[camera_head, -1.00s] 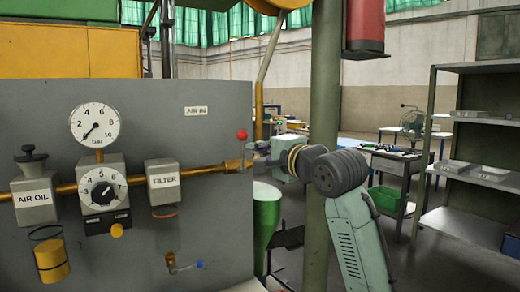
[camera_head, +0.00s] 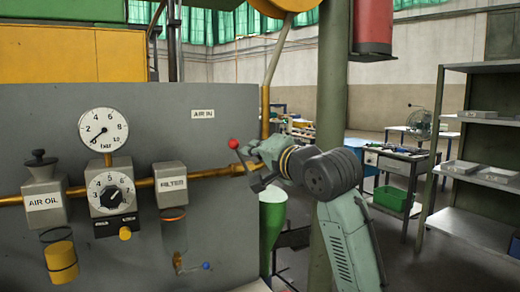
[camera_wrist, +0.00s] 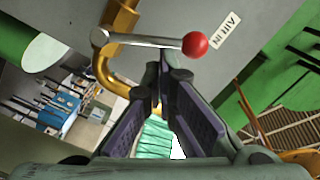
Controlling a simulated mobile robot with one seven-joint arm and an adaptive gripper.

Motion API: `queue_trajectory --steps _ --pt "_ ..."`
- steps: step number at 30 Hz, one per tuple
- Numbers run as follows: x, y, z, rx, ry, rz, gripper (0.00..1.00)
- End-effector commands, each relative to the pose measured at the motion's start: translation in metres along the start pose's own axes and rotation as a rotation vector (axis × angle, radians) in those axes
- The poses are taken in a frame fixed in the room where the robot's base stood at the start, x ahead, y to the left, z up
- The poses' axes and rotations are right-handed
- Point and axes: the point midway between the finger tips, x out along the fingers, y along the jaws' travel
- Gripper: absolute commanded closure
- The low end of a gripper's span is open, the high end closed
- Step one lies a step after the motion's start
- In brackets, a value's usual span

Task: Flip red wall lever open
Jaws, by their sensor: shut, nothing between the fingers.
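The lever has a red ball knob (camera_head: 233,143) and sits at the right end of the brass pipe on the grey panel. In the head view it leans up and left. In the wrist view its silver rod (camera_wrist: 145,40) runs sideways to the red ball. My gripper (camera_head: 252,157) is beside the lever, just right of the knob. In the wrist view my gripper (camera_wrist: 160,72) has its fingers converging to shut, empty tips right at the rod. Whether they touch it is unclear. The lever's pivot is partly hidden by my gripper in the head view.
The grey panel (camera_head: 150,105) carries a pressure gauge (camera_head: 103,129), a regulator (camera_head: 111,192), a filter block (camera_head: 171,184) and an AIR IN label (camera_head: 203,114). A green post (camera_head: 333,90) stands behind my arm. Shelves (camera_head: 480,130) and a workbench are at the right.

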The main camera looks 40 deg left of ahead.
Motion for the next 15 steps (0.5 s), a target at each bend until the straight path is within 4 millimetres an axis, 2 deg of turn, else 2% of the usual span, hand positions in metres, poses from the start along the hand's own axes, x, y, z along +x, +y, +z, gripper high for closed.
queue_trajectory --steps 15 --pt "0.002 -0.009 0.03 -0.493 -0.001 0.023 1.0"
